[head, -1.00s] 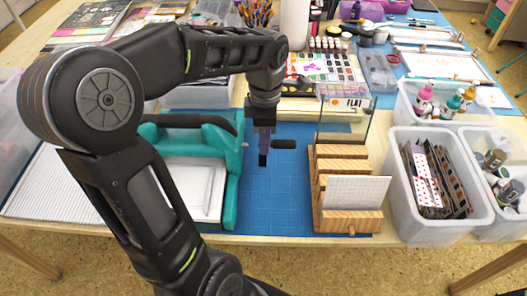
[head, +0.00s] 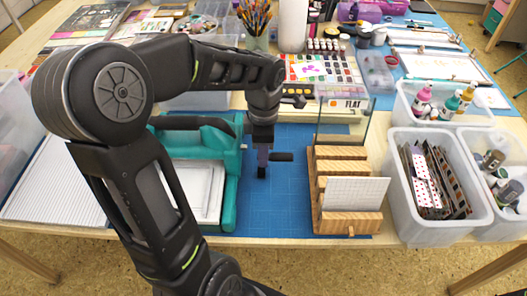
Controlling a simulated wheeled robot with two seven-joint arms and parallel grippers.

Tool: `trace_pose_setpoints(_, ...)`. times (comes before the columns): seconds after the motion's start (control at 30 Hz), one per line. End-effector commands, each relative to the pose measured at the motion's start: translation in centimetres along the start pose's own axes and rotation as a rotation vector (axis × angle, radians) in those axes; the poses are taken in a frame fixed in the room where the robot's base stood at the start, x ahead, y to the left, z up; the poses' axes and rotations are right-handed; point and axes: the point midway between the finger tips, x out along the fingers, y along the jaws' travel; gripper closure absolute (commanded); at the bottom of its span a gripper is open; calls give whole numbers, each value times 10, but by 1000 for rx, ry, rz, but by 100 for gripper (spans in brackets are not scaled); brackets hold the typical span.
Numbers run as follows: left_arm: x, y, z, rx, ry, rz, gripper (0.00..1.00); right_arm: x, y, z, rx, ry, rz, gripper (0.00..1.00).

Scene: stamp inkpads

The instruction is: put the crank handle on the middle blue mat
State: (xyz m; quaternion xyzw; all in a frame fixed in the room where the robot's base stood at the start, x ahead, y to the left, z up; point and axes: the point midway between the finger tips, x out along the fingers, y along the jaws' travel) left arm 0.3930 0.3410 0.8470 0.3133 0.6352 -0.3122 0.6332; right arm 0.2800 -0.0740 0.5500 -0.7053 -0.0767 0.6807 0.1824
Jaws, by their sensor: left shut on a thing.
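My left gripper (head: 262,170) hangs pointing down over the middle blue mat (head: 272,205), between the teal press and the wooden rack. It is shut on the crank handle (head: 281,157), whose dark grip sticks out to the right of the fingers. The rest of the handle is hidden by the gripper. The handle is low over the mat; I cannot tell whether it touches it. My right gripper is not in view.
The teal press (head: 232,190) stands close on the left of the gripper. A wooden rack (head: 345,190) with a white card stands on the right. Clear bins (head: 440,225) are further right. Bare mat lies in front of the gripper.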

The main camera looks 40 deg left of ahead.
Motion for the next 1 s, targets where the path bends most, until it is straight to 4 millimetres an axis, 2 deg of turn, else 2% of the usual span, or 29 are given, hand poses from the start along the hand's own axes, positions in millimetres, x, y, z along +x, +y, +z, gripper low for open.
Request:
trace_pose_setpoints(0.07,4,0,0,0,0,0,100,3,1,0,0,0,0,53)
trace_pose_setpoints(0.1,4,0,0,0,0,0,74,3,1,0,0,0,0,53)
trace_pose_setpoints(0.37,3,0,0,0,0,0,53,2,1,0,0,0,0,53)
trace_pose_setpoints(0.77,-5,0,0,0,0,1,53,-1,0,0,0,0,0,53)
trace_pose_setpoints(0.87,-17,1,0,0,-1,2,53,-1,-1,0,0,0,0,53)
trace_pose_setpoints(1.0,-43,1,1,1,-2,4,53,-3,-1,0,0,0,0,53)
